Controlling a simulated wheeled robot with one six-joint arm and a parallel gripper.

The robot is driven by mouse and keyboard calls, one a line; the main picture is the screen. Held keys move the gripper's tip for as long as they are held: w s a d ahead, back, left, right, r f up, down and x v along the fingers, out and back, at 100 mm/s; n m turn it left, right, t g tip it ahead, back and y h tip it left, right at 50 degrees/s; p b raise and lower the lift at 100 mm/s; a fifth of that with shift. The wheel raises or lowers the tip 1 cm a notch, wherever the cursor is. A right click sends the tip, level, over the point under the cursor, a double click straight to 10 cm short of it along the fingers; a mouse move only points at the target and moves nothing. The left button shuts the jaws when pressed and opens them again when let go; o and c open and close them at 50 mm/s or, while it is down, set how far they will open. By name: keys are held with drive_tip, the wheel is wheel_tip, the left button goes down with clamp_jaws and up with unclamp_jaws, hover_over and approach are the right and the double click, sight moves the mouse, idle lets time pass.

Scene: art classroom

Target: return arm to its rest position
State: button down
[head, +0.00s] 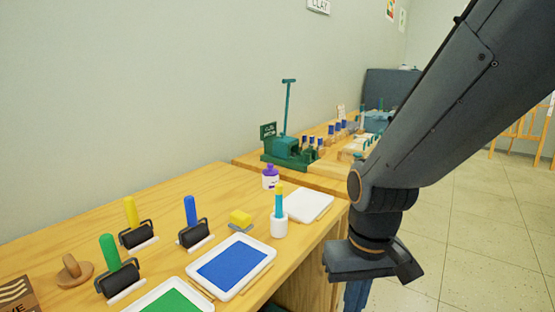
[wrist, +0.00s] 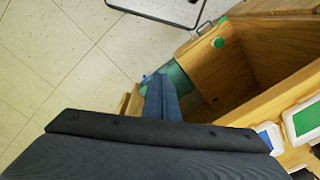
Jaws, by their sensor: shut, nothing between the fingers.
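My gripper (head: 356,296) hangs at the end of my dark grey arm, off the right front edge of the wooden counter (head: 226,185) in the head view. The arm reaches in from the upper right and bends down at the wrist. In the wrist view the blue-grey fingers (wrist: 161,98) are together with nothing between them. The lower part of the gripper is cut off by the bottom edge of the head view.
An open wooden compartment (wrist: 222,70) lies right of the fingers.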

drive_tip(key=s+d+r+m+p, duration=0.1)
drive_tip(key=d+r+p, duration=0.4)
drive_tip(key=p, duration=0.3)
drive_tip(key=shift+s+d+r, duration=0.35)
drive_tip(key=shift+s+r, duration=0.05)
drive_tip(key=shift+r, duration=0.45)
